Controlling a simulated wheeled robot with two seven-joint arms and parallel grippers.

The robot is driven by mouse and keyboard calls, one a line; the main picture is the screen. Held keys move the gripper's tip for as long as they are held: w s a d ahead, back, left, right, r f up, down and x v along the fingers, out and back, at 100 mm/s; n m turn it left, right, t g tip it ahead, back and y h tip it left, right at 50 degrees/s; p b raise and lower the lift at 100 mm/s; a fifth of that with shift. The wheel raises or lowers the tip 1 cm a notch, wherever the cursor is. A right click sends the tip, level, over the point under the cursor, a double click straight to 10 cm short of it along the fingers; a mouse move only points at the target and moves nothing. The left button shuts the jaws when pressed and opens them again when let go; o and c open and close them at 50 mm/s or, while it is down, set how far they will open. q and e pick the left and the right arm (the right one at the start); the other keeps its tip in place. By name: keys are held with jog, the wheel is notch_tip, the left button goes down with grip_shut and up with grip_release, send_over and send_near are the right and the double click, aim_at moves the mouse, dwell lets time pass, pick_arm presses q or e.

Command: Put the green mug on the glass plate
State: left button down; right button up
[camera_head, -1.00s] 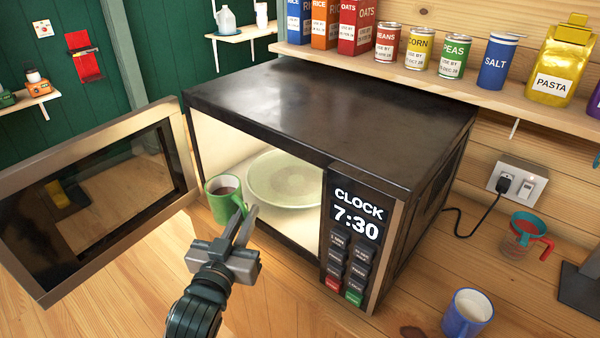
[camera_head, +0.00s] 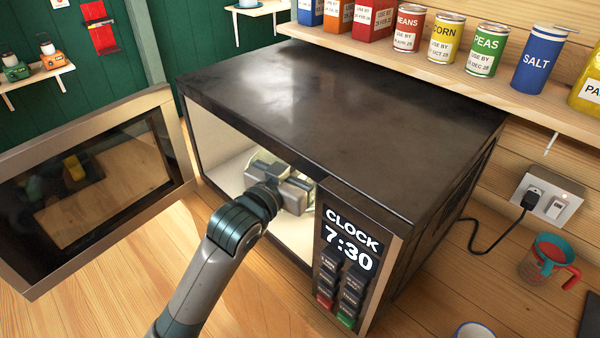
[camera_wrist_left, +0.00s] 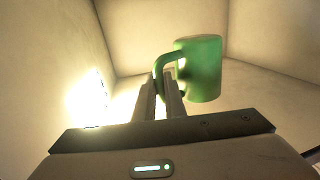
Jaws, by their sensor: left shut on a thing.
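My left gripper (camera_head: 282,187) reaches through the open front of the microwave in the head view, its fingertips hidden inside. In the left wrist view its fingers (camera_wrist_left: 167,97) are shut on the handle of the green mug (camera_wrist_left: 205,68), and the mug looks upright. The mug does not show in the head view, where the gripper and the microwave's top edge hide it. The glass plate (camera_head: 259,157) lies inside the microwave, with only small pale green parts showing around my gripper. I cannot tell whether the mug touches the plate. My right gripper is not in view.
The dark microwave (camera_head: 350,115) stands on the wooden counter, its door (camera_head: 95,190) swung open to the left. Its control panel (camera_head: 345,260) is close to the right of my arm. A measuring cup (camera_head: 546,260) and a blue mug's rim (camera_head: 474,331) are at the right.

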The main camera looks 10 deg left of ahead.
pick_arm(q)
jog(key=shift+f, duration=0.45)
jog(key=shift+f+p, duration=0.45)
jog(key=shift+f, duration=2.2)
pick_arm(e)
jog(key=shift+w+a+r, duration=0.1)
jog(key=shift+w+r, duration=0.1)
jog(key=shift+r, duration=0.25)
pick_arm(q)
jog(key=shift+f+p, duration=0.3)
jog(key=shift+f, duration=1.55)
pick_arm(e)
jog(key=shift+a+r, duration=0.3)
pick_arm(q)
jog(key=shift+f, duration=0.15)
